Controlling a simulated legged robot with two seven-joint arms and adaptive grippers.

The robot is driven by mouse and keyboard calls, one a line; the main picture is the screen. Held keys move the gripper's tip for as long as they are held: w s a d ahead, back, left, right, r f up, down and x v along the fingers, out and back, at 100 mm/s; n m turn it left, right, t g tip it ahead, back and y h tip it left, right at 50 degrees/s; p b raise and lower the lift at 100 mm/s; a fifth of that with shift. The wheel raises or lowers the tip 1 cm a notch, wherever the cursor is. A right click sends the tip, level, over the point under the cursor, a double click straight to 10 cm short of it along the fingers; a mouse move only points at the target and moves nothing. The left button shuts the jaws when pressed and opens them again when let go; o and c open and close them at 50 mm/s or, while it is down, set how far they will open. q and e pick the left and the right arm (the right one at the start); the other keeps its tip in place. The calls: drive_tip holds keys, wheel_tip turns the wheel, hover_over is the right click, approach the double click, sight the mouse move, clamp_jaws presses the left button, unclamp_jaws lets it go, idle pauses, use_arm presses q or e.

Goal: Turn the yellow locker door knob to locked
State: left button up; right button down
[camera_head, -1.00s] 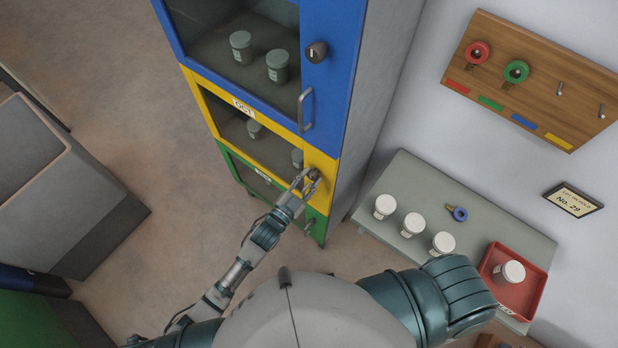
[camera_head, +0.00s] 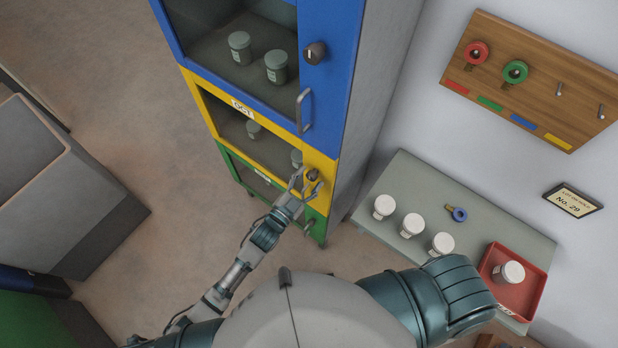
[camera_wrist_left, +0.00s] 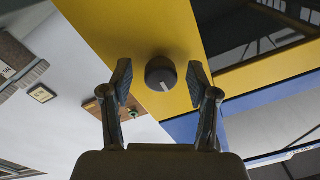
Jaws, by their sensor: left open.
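The yellow locker door (camera_head: 319,166) is the middle one of the stacked locker, between a blue door above and a green one below. Its dark round knob (camera_head: 313,175) sits near the door's right edge. In the left wrist view the knob (camera_wrist_left: 161,73) shows a pale pointer mark on its face. My left gripper (camera_head: 303,188) is open in front of the knob; in the wrist view its fingers (camera_wrist_left: 161,82) stand on either side of the knob, with gaps showing on both sides. My right gripper is not in view.
The blue door has its own knob (camera_head: 315,53) and a bar handle (camera_head: 305,110). To the right, a grey table (camera_head: 400,175) holds white jars, a blue ring-shaped item (camera_head: 459,214) and a red tray (camera_head: 493,259). A wooden board (camera_head: 535,75) hangs on the wall.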

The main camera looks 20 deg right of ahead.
use_arm(q)
drive_tip(key=v, duration=1.1)
drive_tip(key=shift+s+a, duration=0.15)
drive_tip(key=shift+a, duration=0.25)
drive_tip(key=shift+d, duration=0.15)
